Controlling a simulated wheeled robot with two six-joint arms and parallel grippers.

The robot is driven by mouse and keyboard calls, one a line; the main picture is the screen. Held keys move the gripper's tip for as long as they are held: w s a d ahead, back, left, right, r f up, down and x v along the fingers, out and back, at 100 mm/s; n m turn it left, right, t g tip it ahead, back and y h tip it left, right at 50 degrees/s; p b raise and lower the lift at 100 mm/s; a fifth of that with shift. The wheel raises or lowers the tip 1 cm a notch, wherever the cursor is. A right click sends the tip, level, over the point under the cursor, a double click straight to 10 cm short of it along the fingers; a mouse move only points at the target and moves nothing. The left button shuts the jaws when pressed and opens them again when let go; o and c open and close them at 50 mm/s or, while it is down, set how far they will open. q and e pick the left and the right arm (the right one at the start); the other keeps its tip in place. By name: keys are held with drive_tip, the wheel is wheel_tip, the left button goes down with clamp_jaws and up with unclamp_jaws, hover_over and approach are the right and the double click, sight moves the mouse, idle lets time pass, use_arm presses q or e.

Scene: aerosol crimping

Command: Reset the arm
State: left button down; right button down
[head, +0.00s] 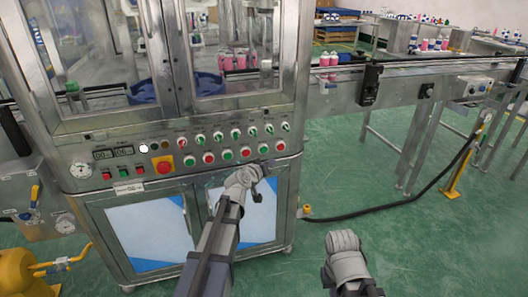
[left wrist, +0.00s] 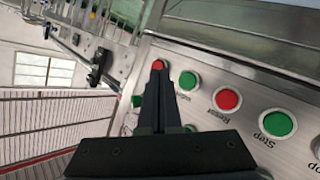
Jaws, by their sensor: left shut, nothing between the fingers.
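The crimping machine's control panel (head: 200,150) carries rows of red and green buttons and switches. My left gripper (head: 268,168) is at the panel's lower right end, in front of the lower button row. In the left wrist view, my left gripper (left wrist: 160,88) is shut and empty, its tips overlapping the view near a red button (left wrist: 158,65) and a green button (left wrist: 188,80). I cannot tell whether they touch. A red button (left wrist: 228,99) has an upside-down label that looks like "Reset". My right gripper (head: 372,289) is at the bottom edge, mostly hidden.
A conveyor (head: 425,80) runs to the right of the machine, with pink bottles (head: 328,60) on it. A black cable (head: 390,212) lies on the green floor. A yellow device (head: 20,272) stands at lower left. Floor between machine and conveyor legs is mostly clear.

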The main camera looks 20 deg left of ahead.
use_arm(q)
drive_tip(key=s+d+r+m+g+h+p, duration=0.25)
drive_tip(key=s+d+m+g+p, duration=0.4)
drive_tip(key=s+d+p, duration=0.95)
drive_tip(key=s+r+g+y+p, duration=0.3)
drive_tip(key=s+g+p, duration=0.1)
drive_tip(key=s, duration=0.5)
drive_tip(key=s+r+g+y+p, duration=0.3)
drive_tip(key=s+g+p, duration=0.1)
drive_tip(key=s, duration=0.5)
drive_tip(key=shift+d+r+m, duration=0.15)
drive_tip(key=shift+d+m, duration=0.1)
drive_tip(key=shift+m, duration=0.2)
idle(0.7)
